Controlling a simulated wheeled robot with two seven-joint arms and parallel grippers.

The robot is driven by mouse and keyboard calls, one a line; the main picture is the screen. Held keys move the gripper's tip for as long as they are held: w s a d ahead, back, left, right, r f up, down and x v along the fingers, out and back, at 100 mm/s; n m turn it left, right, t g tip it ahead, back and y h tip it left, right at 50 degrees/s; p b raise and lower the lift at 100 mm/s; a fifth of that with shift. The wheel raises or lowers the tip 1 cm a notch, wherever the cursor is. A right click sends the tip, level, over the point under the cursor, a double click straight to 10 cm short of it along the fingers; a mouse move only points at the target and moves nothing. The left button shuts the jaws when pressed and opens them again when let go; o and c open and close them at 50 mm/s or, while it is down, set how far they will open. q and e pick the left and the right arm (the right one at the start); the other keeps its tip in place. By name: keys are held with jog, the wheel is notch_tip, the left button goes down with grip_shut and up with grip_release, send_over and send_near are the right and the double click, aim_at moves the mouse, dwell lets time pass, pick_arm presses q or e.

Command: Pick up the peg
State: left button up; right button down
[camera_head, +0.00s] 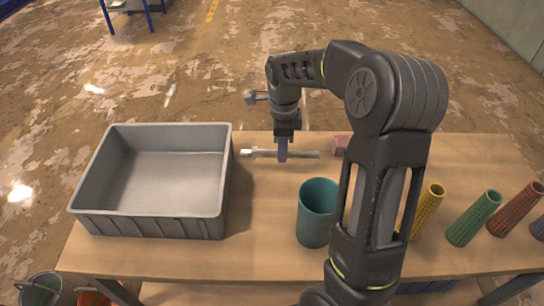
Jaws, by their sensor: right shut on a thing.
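The peg appears to be a slim silver rod (303,154), lying level across the picture near the back of the table, with a thicker left end close to the grey bin's right wall. My right gripper (283,155) points straight down over the rod's middle and is shut on it. A purplish part at the fingertips hides the middle of the rod. I cannot tell whether the rod touches the table or is slightly above it. My left gripper is not in view.
A large empty grey bin (222,200) stands at the left of the wooden table (180,258). A teal cup (316,215) stands in front of the rod. A small reddish block (341,146) is right of it. Yellow (427,212), green (474,218) and red (515,209) tubes stand at the right.

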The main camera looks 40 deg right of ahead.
pick_arm(q)
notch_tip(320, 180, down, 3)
jog(key=b, duration=0.2)
jog(key=shift+b, duration=0.3)
pick_arm(e)
jog(key=s+d, duration=1)
jog(key=d, duration=0.3)
jog(key=shift+d, duration=0.3)
